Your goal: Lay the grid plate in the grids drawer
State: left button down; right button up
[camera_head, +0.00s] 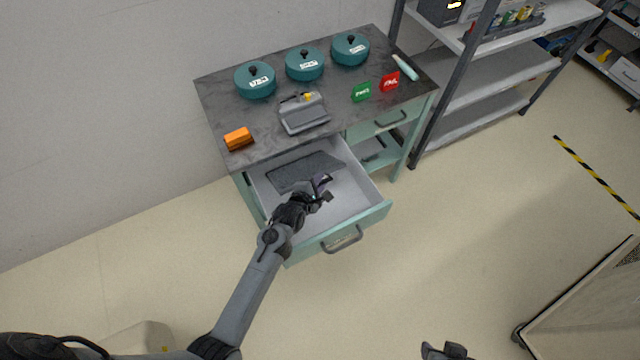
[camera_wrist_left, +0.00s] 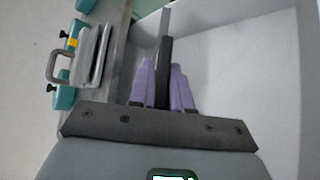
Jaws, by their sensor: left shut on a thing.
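The dark grey grid plate (camera_head: 300,172) is over the inside of the open drawer (camera_head: 352,202), towards its back left in the head view. My left gripper (camera_head: 321,187) is shut on the plate's near right part. In the left wrist view the plate (camera_wrist_left: 165,50) shows edge-on, as a thin dark strip between the purple fingers (camera_wrist_left: 164,85). I cannot tell whether it touches the drawer floor. My right gripper (camera_head: 447,351) shows only in part at the bottom edge; its fingers are unclear.
The worktop (camera_head: 225,100) above the drawer bears several teal lidded pots, a grey device (camera_head: 303,113), an orange block (camera_head: 239,139), a green sign (camera_head: 361,92) and a red sign (camera_head: 390,82). Shelving (camera_head: 480,80) stands right. A cart (camera_head: 590,305) is at lower right, with clear floor between.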

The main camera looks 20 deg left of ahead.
dwell(0.3)
pick_arm(q)
jog(key=c, duration=1)
grip_release()
jog(key=shift+f, duration=0.1)
jog(key=shift+s+r+p, duration=0.35)
jog(key=shift+r+p, duration=0.05)
jog(key=shift+p, duration=0.3)
jog(key=p+v, duration=0.6)
jog(key=shift+s, duration=0.25)
